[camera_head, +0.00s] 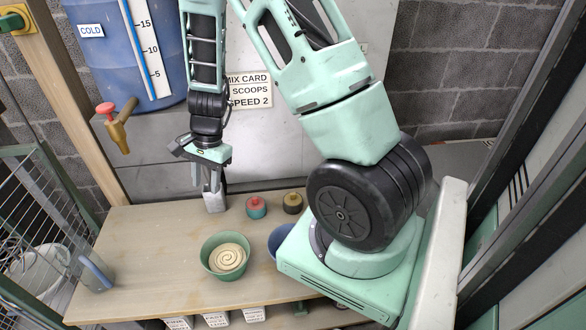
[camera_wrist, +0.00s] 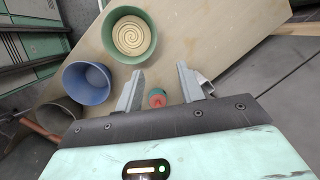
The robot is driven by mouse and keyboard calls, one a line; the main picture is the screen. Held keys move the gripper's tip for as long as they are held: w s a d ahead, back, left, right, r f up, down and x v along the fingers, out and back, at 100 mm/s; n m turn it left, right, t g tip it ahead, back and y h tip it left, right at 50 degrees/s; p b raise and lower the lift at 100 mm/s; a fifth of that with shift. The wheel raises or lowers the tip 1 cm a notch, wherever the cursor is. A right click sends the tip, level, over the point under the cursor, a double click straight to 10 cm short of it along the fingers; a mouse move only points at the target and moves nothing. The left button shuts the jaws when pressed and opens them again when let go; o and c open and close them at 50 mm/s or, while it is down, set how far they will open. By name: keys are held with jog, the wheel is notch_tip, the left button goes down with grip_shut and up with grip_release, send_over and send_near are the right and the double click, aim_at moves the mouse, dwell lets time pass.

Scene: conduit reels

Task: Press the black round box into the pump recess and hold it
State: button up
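I cannot make out a pump recess.
A green bowl (camera_head: 226,256) with a cream spiral and a blue bowl (camera_head: 280,241) stand nearer the front. A grey-blue upright piece (camera_head: 97,273) is at the left. A blue barrel (camera_head: 125,45) with a tap stands behind.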

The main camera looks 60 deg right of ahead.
jog(key=s+d+f+m+h, duration=0.1)
jog(key=d+f+m, duration=0.2)
jog(key=d, duration=0.3)
jog(key=s+d+f+m, duration=0.2)
jog(key=d+f+m, duration=0.1)
jog(key=d, duration=0.4)
jog(key=m+h+p, duration=0.1)
jog(key=m+h, duration=0.1)
jog(key=m, duration=0.4)
send_over(293, 193)
jog(key=shift+g, duration=0.4)
notch_tip(293, 193, down, 6)
jog(key=shift+f, duration=0.15)
notch_tip(293, 193, down, 9)
jog(key=b, duration=0.7)
jog(key=shift+b, duration=0.4)
jog(key=shift+r, duration=0.2)
grip_shut()
jog(key=shift+r+p, duration=0.85)
jog(key=shift+r, duration=0.1)
